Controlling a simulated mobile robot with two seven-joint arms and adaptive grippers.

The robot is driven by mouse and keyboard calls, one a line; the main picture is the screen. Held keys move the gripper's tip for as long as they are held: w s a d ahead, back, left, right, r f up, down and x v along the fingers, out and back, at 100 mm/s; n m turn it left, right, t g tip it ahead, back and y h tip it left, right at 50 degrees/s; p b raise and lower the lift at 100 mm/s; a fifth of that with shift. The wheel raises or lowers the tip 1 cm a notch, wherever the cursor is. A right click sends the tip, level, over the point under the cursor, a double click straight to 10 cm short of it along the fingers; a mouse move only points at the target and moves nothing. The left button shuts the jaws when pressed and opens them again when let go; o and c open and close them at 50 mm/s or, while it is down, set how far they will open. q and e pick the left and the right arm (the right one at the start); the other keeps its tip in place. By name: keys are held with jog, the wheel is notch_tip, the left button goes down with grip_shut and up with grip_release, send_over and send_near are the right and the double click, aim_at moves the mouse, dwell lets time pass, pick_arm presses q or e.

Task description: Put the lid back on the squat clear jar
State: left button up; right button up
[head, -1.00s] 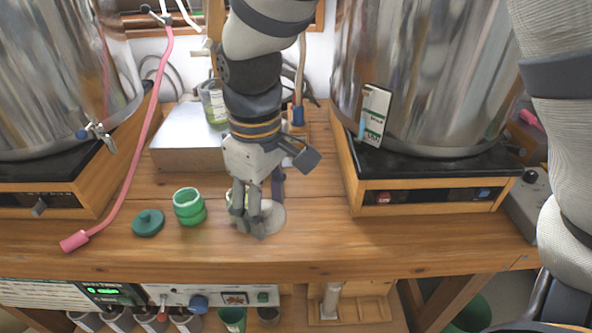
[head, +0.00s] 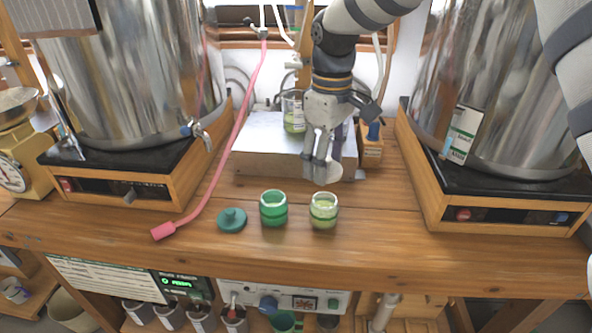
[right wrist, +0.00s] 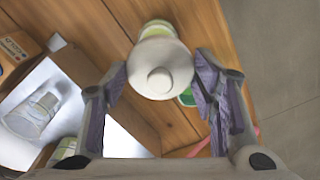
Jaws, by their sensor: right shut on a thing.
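The squat clear jar (head: 323,212) stands open on the wooden bench, with pale green contents. My right gripper (head: 320,172) is shut on a white round lid (head: 327,171) and holds it above and behind the jar in the head view. In the right wrist view the lid (right wrist: 160,68) with its round knob lies between the fingers (right wrist: 160,88). There, the lid partly covers the clear jar (right wrist: 157,27). My left gripper is not in view.
A green jar (head: 273,208) stands just left of the clear jar, with a teal lid (head: 231,219) beside it. A pink hose (head: 215,170) runs down to the left. A metal box (head: 262,147) stands behind. Large steel vessels flank the space. The bench front is clear.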

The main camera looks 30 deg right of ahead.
jog(key=f, duration=0.2)
jog(key=f+b, duration=0.1)
jog(key=f, duration=0.1)
jog(key=shift+d+f, duration=0.1)
jog(key=shift+d, duration=0.2)
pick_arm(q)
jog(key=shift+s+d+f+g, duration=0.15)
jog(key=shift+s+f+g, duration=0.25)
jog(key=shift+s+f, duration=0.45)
pick_arm(e)
jog(key=shift+f, duration=1.15)
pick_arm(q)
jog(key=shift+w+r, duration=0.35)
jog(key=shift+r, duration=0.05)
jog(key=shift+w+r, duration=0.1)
pick_arm(e)
jog(key=shift+f, duration=0.15)
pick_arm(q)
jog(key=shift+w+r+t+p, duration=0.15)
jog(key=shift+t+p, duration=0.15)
pick_arm(e)
jog(key=o, duration=0.9)
jog(key=shift+o, duration=0.2)
